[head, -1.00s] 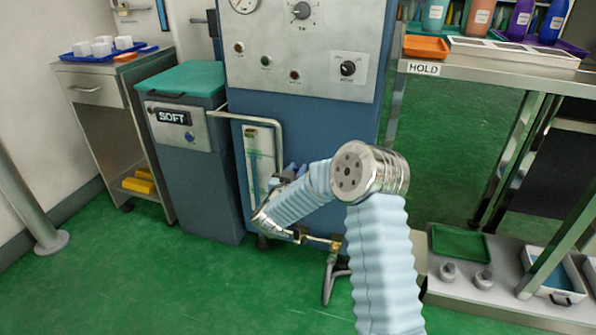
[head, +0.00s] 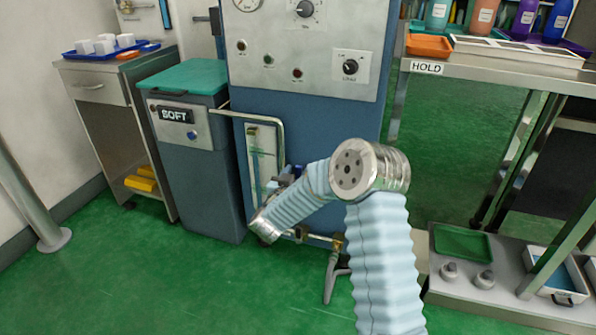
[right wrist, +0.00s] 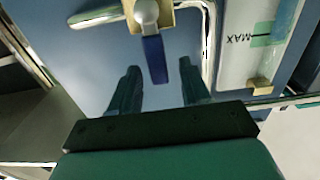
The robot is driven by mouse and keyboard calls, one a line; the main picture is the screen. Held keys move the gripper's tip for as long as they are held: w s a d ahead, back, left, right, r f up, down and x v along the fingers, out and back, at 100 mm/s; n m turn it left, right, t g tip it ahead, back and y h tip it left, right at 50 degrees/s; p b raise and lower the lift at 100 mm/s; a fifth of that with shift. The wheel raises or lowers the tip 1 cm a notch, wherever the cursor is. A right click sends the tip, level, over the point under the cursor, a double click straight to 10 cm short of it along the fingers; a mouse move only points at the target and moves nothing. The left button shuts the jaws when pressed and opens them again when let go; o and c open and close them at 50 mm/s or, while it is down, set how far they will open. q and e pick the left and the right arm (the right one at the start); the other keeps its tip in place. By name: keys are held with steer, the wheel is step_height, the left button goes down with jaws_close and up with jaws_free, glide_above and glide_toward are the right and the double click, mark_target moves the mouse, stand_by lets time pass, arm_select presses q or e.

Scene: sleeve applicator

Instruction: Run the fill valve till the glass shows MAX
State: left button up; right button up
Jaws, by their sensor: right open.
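The sight glass (head: 262,158) stands upright on the front of the blue machine. It also shows, upside down, in the right wrist view (right wrist: 236,65), with a MAX mark (right wrist: 242,38) beside a green band. I cannot tell the liquid level. A blue valve lever (right wrist: 155,62) hangs from a brass and white valve body (right wrist: 147,12). My right gripper (right wrist: 159,68) is open, with its fingers on either side of the lever's free end; I see a gap on both sides. In the head view my forearm hides much of this spot. My left gripper is not in view.
A bent metal pipe (head: 279,135) frames the sight glass closely. A grey bin marked SOFT (head: 180,160) stands at its left. A steel bench marked HOLD (head: 480,72) is at the right. Green floor in front is clear.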

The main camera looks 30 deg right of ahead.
steer(key=v, duration=1.1)
steer(key=shift+s+a, duration=0.2)
steer(key=shift+a, duration=0.05)
